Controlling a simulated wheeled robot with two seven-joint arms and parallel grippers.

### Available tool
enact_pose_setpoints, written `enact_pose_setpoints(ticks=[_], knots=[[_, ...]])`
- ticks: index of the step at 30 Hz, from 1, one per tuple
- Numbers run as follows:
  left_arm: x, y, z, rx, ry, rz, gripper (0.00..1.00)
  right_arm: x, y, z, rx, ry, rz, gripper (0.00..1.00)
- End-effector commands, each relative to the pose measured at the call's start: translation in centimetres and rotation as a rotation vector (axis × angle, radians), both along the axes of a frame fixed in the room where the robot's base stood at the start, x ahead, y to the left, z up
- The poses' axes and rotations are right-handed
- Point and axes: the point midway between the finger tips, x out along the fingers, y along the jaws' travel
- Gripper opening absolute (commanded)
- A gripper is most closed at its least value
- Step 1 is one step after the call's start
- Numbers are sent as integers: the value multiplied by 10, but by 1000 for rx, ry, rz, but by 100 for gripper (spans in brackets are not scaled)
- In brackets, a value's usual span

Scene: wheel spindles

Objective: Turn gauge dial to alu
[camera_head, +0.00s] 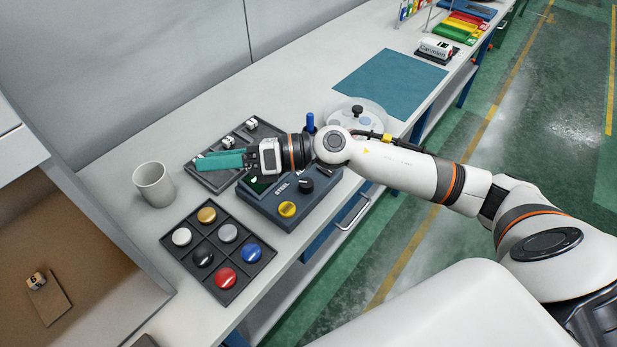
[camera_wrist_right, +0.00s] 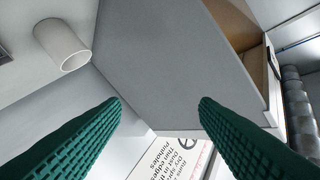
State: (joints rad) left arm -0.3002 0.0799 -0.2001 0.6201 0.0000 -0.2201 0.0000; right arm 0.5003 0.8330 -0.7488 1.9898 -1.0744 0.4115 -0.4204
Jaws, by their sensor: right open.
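The gauge (camera_head: 265,208) is a dark blue-grey box on the bench, partly hidden by my right arm. A black round dial (camera_head: 306,185) sits on its top, beside white lettering that reads STEEL (camera_head: 280,189). A yellow round button (camera_head: 287,209) is at its near end. My right gripper (camera_head: 207,162), with teal fingers, points left above a dark tray, beyond the gauge and apart from the dial. In the right wrist view its two fingers (camera_wrist_right: 160,102) are spread with nothing between them. My left gripper is not in view.
A dark tray (camera_head: 218,180) lies under my right gripper. A compartment tray (camera_head: 217,292) with several coloured discs is in front. A clear round dish (camera_head: 372,112) and teal mat (camera_head: 390,80) lie farther back.

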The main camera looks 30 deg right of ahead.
Motion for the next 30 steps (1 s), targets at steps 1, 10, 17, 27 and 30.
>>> enact_pose_setpoints(ticks=[1, 10, 17, 27, 30], knots=[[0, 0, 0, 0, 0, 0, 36, 2, -13, -11, -167, -72, 65, 55], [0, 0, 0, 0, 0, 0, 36, 9, -163, -71, -1017, -180, 340, 55], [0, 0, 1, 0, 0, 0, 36, 7, -225, -74, -1241, -125, 397, 55], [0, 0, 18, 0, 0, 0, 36, 13, -208, -118, -1243, -118, 404, 55], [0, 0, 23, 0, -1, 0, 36, 16, -200, -137, -1242, -118, 403, 55]])
